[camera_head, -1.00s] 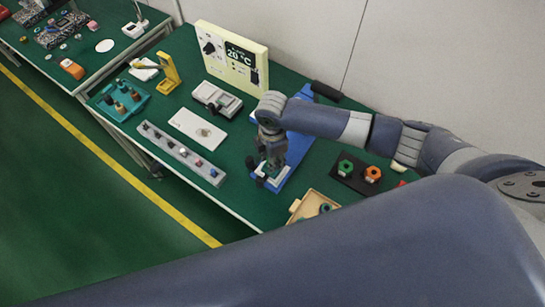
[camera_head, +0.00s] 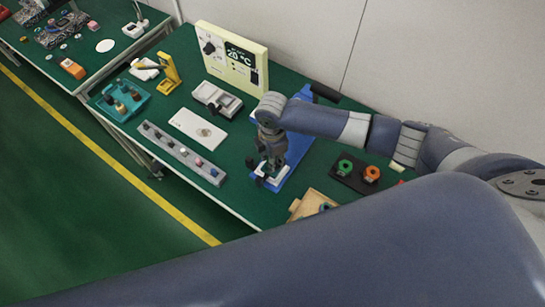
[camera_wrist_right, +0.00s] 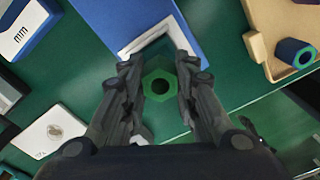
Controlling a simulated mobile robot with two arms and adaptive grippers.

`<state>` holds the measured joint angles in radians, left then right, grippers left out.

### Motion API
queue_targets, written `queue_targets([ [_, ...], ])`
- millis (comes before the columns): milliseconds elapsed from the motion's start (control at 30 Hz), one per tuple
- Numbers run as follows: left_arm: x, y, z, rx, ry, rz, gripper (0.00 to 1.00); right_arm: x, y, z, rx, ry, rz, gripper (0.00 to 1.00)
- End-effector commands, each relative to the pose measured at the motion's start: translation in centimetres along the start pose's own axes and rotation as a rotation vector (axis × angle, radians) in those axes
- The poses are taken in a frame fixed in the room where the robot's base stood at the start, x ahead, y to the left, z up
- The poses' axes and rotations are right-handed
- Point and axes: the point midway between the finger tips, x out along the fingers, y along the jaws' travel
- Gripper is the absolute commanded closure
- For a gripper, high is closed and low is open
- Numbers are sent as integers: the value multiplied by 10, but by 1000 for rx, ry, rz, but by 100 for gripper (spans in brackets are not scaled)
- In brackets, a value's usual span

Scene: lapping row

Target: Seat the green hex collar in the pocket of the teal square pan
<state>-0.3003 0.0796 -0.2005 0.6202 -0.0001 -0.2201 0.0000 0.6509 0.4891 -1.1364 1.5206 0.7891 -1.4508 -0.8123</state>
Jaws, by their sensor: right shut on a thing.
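My right gripper (camera_head: 268,176) is low over the front end of a blue plate (camera_head: 297,155). In the right wrist view its fingers (camera_wrist_right: 160,88) are shut on a green hex collar (camera_wrist_right: 147,94) with a dark central hole. A pale square frame (camera_wrist_right: 126,50) with a dark green inside lies at the plate's end, just beyond the collar in that view. I cannot tell the collar's height over the surface. A teal square tray (camera_head: 103,105) with several small pieces in it stands at the left of the table. My left gripper is out of view.
A black mat (camera_head: 341,178) bears a green and an orange hex piece. A grey rail (camera_head: 180,153), a white plate (camera_head: 197,127) and a cream control panel (camera_head: 232,57) stand left of the gripper.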

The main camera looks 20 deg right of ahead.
Motion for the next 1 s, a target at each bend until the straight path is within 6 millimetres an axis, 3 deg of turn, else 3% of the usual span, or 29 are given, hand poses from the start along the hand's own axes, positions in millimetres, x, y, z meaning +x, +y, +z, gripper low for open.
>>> queue_targets([
  [333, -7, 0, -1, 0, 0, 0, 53, -1, 0, 0, 0, 1, 1, 96],
  [1000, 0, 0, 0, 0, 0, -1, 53, 8, 0, 0, 0, 0, 0, 96],
])
